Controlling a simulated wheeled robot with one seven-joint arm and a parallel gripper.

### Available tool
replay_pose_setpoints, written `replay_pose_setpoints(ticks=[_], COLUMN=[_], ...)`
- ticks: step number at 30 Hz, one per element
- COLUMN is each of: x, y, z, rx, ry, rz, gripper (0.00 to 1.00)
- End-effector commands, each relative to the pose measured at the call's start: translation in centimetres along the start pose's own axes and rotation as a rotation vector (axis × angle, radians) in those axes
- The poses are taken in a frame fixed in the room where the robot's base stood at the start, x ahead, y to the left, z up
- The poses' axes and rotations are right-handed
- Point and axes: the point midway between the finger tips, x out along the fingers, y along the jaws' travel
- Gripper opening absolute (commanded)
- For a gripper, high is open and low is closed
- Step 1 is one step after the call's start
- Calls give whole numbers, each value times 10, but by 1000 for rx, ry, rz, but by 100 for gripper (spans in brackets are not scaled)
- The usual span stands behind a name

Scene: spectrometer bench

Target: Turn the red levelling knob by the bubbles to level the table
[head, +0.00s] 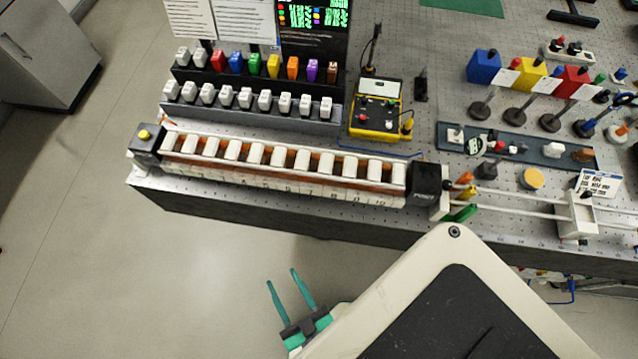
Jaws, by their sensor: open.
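My gripper (281,276) is at the lower middle of the head view, with two teal fingers spread apart and nothing between them. It shows over the floor, in front of the bench's near edge, apart from everything on the bench. I cannot make out a levelling knob or bubble levels with certainty. A small red part (499,146) shows on a grey-blue strip at the right of the bench, too small to identify. The perforated metal bench top (420,190) looks flat, but its level cannot be told.
A long rack of white blocks (280,160) lines the near edge. A yellow box (378,108) stands behind it. White rails (530,198) run at the right. Blue, yellow and red cubes (573,80) stand at the back right. The floor in front is clear.

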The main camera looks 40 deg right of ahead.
Motion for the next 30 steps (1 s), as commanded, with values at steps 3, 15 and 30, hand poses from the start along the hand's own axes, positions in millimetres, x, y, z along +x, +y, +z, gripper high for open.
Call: replay_pose_setpoints(ticks=[3,15,30], x=[26,90,114], y=[19,106,157], z=[52,178,204], rx=[39,33,-18], ry=[52,154,166], rz=[110,511,673], gripper=[44,44,44])
